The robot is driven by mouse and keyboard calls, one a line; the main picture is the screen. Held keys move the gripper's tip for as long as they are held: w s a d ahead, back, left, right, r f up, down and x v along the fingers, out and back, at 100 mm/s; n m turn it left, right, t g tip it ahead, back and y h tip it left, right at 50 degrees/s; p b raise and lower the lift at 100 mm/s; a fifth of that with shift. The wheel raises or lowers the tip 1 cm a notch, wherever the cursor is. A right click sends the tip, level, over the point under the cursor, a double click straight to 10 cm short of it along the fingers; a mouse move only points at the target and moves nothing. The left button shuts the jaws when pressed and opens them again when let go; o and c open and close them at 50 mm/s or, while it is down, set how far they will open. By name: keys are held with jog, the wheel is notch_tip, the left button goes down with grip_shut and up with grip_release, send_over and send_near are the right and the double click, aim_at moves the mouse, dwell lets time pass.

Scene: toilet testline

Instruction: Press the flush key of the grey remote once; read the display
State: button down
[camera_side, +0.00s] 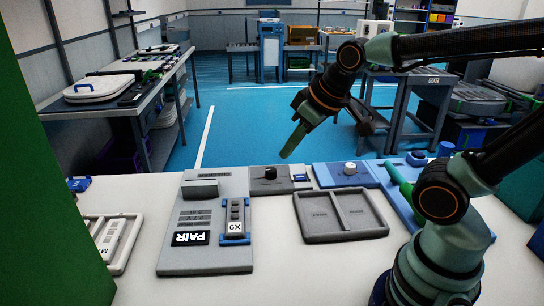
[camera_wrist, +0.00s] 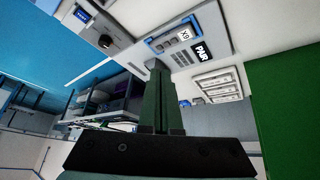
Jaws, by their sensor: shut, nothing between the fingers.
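A small grey remote (camera_side: 235,214) with several keys and an "X9" label sits in a blue holder (camera_side: 236,240) on a grey panel (camera_side: 205,262). In the wrist view the remote (camera_wrist: 174,41) is upside down, above the fingers. Its key markings are too small to read. A small display (camera_side: 301,177) stands beside a black knob. It also shows lit blue in the wrist view (camera_wrist: 82,15), its text unreadable. My gripper (camera_side: 285,155) is shut and empty, in the air above and behind the panel, apart from the remote. Its green fingers fill the wrist view's middle (camera_wrist: 156,75).
A "PAIR" label (camera_side: 190,238) lies left of the remote. A knob block (camera_side: 264,185), a blue white-knob block (camera_side: 335,179) and a two-compartment grey tray (camera_side: 374,228) stand to the right. A white tray (camera_side: 122,255) and green wall (camera_side: 45,200) are left.

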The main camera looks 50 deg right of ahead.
jog(key=w+a+f+n+t, duration=0.1)
jog(key=w+f+n, duration=0.3)
jog(key=w, duration=0.4)
jog(key=n+t, duration=0.2)
jog(key=n, duration=0.2)
send_over(235, 210)
jog(key=f, duration=0.5)
jog(key=shift+s+d+f, duration=0.25)
jog(key=shift+s+d, duration=0.05)
jog(key=shift+s, duration=0.1)
jog(key=shift+f, duration=0.1)
jog(key=shift+f, duration=4.3)
jog(key=shift+d+f, duration=0.1)
jog(key=shift+f, duration=0.1)
jog(key=shift+f, duration=0.2)
jog(key=shift+f, duration=0.45)
jog(key=shift+r, duration=0.85)
